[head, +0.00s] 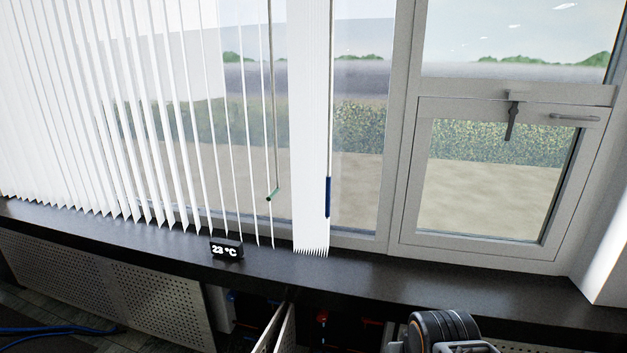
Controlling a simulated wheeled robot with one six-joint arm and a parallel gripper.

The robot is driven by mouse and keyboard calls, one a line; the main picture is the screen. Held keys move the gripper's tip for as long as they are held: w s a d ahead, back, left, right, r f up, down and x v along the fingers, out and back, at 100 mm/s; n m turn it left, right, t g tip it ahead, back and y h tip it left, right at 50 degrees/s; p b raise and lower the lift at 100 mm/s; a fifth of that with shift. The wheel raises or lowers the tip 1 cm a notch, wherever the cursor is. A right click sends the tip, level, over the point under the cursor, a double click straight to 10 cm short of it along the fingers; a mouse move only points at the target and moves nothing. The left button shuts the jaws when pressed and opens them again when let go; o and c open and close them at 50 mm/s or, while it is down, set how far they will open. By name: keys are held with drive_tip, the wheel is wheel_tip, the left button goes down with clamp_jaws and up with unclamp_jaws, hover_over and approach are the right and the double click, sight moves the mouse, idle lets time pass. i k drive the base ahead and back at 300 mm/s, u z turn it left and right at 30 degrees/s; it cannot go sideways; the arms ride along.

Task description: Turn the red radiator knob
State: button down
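A small red shape (321,317), which looks like the radiator knob, shows in the dark opening under the window sill, near the bottom edge of the head view. It is small and dim, so its turn position cannot be told. Part of my arm is at the bottom right, to the right of the red shape and apart from it in the picture. My gripper's fingers are not in view.
A panel door (284,330) stands ajar just left of the red shape. The dark sill (330,281) runs above the opening and holds a 23 °C display (227,248). Perforated panels (160,297) are at left. White blinds (120,110) hang before the window. A blue hose (60,329) lies on the floor.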

sight(323, 315)
drive_tip(key=k, duration=1.25)
drive_tip(key=u, duration=0.6)
drive_tip(key=i, duration=1.75)
drive_tip(key=z, duration=0.7)
